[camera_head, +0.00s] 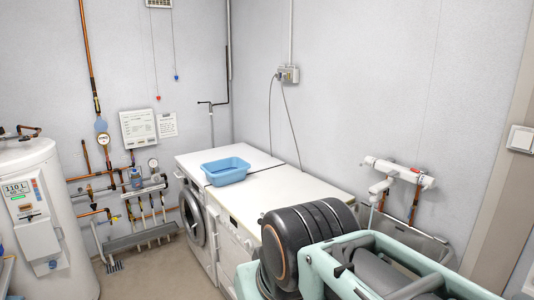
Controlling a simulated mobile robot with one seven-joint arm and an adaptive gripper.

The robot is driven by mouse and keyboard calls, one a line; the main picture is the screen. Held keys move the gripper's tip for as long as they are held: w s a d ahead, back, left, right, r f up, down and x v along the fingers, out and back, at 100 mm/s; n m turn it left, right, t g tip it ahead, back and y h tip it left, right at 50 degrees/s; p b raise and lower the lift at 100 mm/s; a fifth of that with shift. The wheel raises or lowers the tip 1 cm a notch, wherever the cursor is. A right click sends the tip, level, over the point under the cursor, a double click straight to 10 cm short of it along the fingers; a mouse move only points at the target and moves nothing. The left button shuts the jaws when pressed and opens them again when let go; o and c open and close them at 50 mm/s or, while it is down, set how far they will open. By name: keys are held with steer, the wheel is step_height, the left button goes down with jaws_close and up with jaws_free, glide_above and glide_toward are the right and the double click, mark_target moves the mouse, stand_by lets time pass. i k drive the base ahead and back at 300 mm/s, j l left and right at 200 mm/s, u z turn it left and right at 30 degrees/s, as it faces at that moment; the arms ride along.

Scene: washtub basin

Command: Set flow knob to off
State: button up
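A white bar-shaped mixer tap (398,172) is fixed to the right wall on two copper pipes. It has a small knob-like end on its left (369,161) and a rounder end on its right (428,182). I cannot tell which end is the flow knob or how it is turned. A white spout part (380,187) hangs below the tap's left side. A grey basin (432,246) lies beneath it, largely hidden. My dark and mint arm parts fill the lower right foreground. My gripper is not visible.
A washing machine (193,216) and a second white appliance (232,236) stand along the wall, with a blue tub (226,171) on top. A white water heater (43,215) stands at left. Pipes and a manifold line the back wall. Some floor (165,268) is clear.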

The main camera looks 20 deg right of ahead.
mark_target(369, 161)
steer(key=z, duration=1.4)
steer(key=i+j, duration=0.15)
steer(key=i, duration=0.15)
steer(key=i+j, duration=0.1)
steer(key=i, duration=0.25)
